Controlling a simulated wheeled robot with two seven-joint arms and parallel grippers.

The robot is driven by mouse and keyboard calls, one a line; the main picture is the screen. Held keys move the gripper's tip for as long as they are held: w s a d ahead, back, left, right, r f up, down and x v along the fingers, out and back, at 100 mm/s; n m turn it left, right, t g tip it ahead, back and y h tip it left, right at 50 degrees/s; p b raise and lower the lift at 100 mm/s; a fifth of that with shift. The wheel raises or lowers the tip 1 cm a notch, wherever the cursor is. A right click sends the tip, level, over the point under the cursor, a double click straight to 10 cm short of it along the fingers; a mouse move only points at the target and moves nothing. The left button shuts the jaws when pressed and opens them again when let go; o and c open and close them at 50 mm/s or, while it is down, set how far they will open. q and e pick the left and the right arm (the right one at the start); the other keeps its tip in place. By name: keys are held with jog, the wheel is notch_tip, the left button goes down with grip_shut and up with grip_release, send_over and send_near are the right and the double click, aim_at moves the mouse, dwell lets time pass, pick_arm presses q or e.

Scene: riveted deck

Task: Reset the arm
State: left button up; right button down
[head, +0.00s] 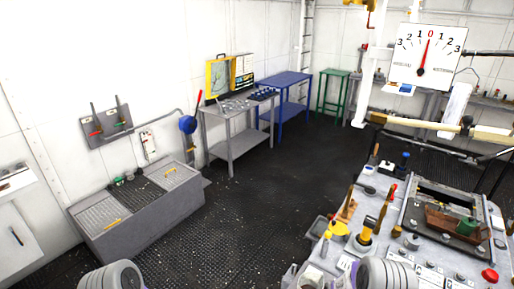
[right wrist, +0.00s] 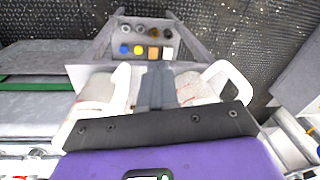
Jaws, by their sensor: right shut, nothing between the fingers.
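My right gripper (right wrist: 158,68) shows in the right wrist view, with its dark grey fingers together and empty. Below the fingers are my white brackets, a black bar and a purple body. Beyond the fingertips is a grey tray (right wrist: 180,54) holding several small round and square pieces, including blue, yellow and orange ones. The fingers appear to overlap its near edge in the picture; I cannot tell whether they touch it. In the head view, grey ribbed parts of my arms show at the bottom edge, but neither gripper is visible there. My left gripper is out of view.
A cluttered grey console (head: 400,232) with levers and knobs stands at the right. A grey chest (head: 140,228) is at the left. A grey table (head: 233,142), a blue table (head: 287,95) and a green stand (head: 333,87) line the back. The dark floor (head: 270,185) between is clear.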

jog(key=s+a+n+y, duration=0.1)
jog(key=s+a+y, duration=0.1)
jog(key=s+a, duration=0.6)
jog(key=s+a+y, duration=0.1)
jog(key=s+a, duration=0.4)
jog(key=s, duration=0.8)
notch_tip(320, 180, down, 10)
jog(key=w+b, duration=0.1)
jog(key=b, duration=0.9)
jog(key=shift+d+f, duration=0.2)
jog(key=shift+d, duration=0.1)
